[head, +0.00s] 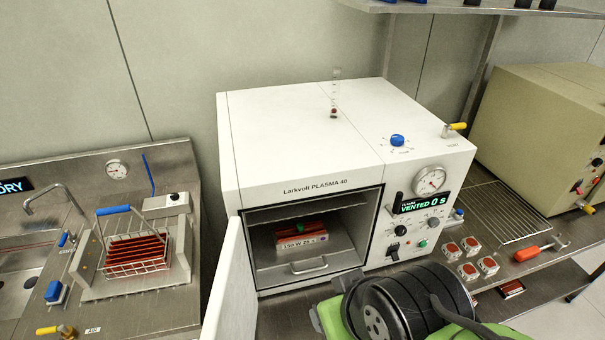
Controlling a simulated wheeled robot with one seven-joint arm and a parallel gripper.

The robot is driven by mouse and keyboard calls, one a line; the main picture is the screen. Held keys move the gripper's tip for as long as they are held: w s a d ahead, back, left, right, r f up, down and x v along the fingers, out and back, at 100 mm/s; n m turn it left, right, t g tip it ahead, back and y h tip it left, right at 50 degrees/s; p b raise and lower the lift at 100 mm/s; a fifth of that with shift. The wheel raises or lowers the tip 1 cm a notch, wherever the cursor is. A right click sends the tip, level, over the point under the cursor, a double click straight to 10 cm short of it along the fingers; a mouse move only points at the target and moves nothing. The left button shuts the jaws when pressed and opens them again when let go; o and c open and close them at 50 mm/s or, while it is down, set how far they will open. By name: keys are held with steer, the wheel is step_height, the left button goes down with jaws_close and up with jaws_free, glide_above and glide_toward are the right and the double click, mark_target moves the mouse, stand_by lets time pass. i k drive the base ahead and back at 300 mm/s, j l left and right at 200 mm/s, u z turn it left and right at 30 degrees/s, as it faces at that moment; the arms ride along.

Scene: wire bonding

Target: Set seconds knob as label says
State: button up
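The white plasma machine (290,140), marked Larkvolt PLASMA 40, stands in the middle with its door (229,290) open. A label (301,241) on the tray inside the chamber seems to read 150 W 25 s. The green display (424,202) reads VENTED 0 s. A black knob (393,247) and a green button (422,243) sit low on the front panel; their markings are too small to read. A blue knob (397,140) with a dial is on top. I cannot tell which knob is for seconds. My gripper does not show; my black and green arm covers the bottom centre.
A wire basket of red strips (138,266) stands at left beside a sink (22,262). Several small white boxes with red tops (470,245) and a red-handled tool (530,252) lie right of the machine. A beige machine (545,120) stands far right. The open door juts forward.

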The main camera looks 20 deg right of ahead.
mark_target(433, 222)
steer(key=z, duration=1.6)
